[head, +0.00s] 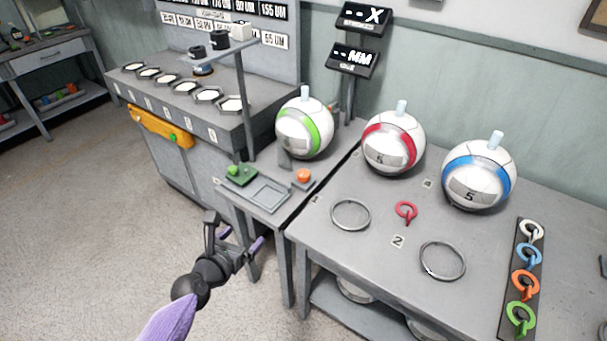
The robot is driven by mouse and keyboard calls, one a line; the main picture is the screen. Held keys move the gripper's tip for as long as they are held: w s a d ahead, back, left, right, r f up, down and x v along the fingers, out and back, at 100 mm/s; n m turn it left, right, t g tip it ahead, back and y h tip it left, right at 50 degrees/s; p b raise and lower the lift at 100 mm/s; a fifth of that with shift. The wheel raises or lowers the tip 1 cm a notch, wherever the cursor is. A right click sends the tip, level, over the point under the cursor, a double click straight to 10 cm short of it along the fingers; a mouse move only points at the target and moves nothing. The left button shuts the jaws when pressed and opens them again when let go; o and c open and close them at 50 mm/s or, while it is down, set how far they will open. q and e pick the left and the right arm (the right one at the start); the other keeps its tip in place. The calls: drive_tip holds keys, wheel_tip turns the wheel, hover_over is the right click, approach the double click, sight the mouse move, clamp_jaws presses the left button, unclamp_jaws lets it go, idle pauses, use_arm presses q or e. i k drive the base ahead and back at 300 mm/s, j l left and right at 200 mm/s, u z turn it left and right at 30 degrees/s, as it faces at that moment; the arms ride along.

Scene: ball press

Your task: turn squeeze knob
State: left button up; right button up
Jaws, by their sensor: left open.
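Two candidates for the squeeze knob sit on the small side table (225,190): a green knob (235,171) on a dark green plate, and a round orange knob (303,176) on a grey base. I cannot tell which is meant. A white ball with a green band (304,128) sits on a grey stand behind them. My left gripper (236,229) is open and empty, in front of the small table and apart from both knobs. My right gripper is not in view.
A shallow grey tray (265,195) lies between the knobs. On the right table, balls with red (393,142) and blue (479,174) bands stand behind metal rings (350,215) and a red key-like piece (406,211). A dark rack (512,290) holds several coloured pieces. A thin post (243,100) rises behind the green knob.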

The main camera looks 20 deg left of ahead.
sight(304, 176)
drive_tip(key=i+l, duration=0.1)
drive_tip(key=i, duration=0.9)
